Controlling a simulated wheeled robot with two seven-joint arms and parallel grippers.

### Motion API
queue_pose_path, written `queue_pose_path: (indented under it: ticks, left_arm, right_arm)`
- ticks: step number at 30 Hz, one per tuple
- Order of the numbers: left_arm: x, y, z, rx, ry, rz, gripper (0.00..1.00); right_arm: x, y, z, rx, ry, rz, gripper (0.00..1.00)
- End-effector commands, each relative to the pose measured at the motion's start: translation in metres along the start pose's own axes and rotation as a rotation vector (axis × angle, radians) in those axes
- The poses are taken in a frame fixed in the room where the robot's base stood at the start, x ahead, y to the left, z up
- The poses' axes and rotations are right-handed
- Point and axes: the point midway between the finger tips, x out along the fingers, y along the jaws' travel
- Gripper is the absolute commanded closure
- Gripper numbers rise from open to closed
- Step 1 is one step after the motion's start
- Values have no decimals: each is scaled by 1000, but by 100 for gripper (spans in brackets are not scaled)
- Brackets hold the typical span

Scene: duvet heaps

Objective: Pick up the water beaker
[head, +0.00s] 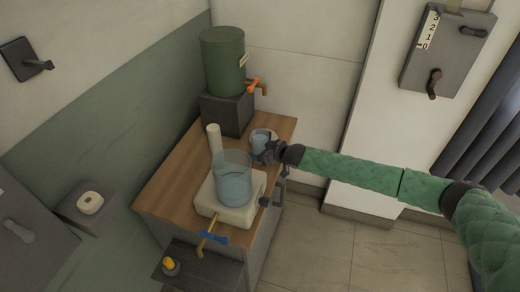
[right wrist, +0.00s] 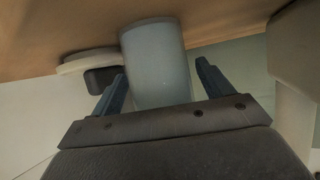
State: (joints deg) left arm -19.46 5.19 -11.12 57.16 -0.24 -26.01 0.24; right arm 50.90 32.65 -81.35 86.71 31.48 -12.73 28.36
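A small pale-blue beaker (head: 261,138) stands on the wooden cabinet top, near its back right edge. My right gripper (head: 268,153) reaches it from the right. In the right wrist view, the beaker (right wrist: 157,62) stands between the two dark fingers of the gripper (right wrist: 160,88), with a gap visible at the right finger. The gripper is open. A larger clear vessel with bluish water (head: 233,182) sits on a white base in front of it. My left gripper is not in view.
A green tank (head: 223,62) with an orange-handled tap stands on a dark block behind. A white cylinder (head: 214,140) stands left of the beaker. A blue-handled tap (head: 213,237) juts from the white base. The wooden top (head: 170,190) is clear at the left.

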Motion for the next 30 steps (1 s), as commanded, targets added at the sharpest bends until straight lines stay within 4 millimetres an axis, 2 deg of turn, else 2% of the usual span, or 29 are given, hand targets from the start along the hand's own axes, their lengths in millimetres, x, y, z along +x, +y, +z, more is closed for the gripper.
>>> queue_pose_path:
  ticks: [1,6,9,22,30]
  left_arm:
    - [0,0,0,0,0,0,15]
    - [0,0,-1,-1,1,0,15]
    - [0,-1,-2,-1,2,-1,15]
    - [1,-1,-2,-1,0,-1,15]
    - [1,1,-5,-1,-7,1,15]
  right_arm:
    - [0,0,0,0,0,0,31]
    - [0,0,0,0,0,0,64]
    - [0,0,-1,0,2,0,80]
    - [-1,0,-3,0,2,0,80]
    - [-4,0,-10,-1,3,0,80]
